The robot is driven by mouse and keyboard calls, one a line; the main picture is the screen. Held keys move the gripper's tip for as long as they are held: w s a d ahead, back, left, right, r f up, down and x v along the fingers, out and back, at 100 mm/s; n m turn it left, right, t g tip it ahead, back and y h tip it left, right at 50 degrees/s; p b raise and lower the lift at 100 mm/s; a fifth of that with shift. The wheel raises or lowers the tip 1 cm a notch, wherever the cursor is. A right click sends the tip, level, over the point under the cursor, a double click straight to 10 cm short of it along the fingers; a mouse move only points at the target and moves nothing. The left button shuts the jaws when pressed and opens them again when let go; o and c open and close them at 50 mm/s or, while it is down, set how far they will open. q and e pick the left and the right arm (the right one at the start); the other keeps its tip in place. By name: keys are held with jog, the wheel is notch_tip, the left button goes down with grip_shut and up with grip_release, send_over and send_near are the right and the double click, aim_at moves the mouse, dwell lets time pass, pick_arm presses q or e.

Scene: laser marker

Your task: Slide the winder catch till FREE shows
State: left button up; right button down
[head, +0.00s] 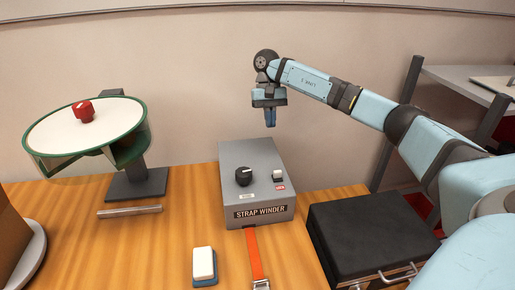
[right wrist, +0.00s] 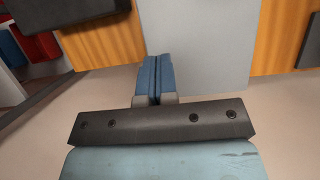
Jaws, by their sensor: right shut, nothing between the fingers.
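The strap winder (head: 252,165) is a grey box on the wooden table, with "STRAP WINDER" on its front. Its top carries a black knob (head: 243,176) and, to the right, a small white catch (head: 278,175) on a dark base. A red label (head: 280,188) lies just in front of the catch; its lettering is too small to read. My right gripper (head: 270,122) hangs above the winder's rear edge, apart from the catch, fingers down, shut and empty. In the right wrist view its blue fingertips (right wrist: 154,62) are together before a plain grey face (right wrist: 205,40); the catch does not show there.
An orange strap (head: 253,255) runs from the winder's front to a buckle. A black case (head: 370,240) stands close on the right. A white-topped block (head: 204,263) lies in front. A green-rimmed turntable (head: 85,130) with a red knob stands left. A shelf stands at right.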

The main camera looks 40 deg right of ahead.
aim_at(277, 175)
jog(key=x, duration=0.9)
jog(key=shift+s+f, duration=0.15)
jog(key=shift+s, duration=0.15)
jog(key=s, duration=0.1)
jog(key=s+a+p, duration=0.1)
jog(key=shift+s+a+f, duration=0.15)
jog(key=shift+s+a, duration=0.1)
jog(key=shift+s, duration=0.15)
jog(key=shift+s+a, duration=0.25)
jog(key=shift+s, duration=0.15)
pick_arm(q)
jog(key=shift+s+r, duration=0.35)
jog(key=shift+r, duration=0.1)
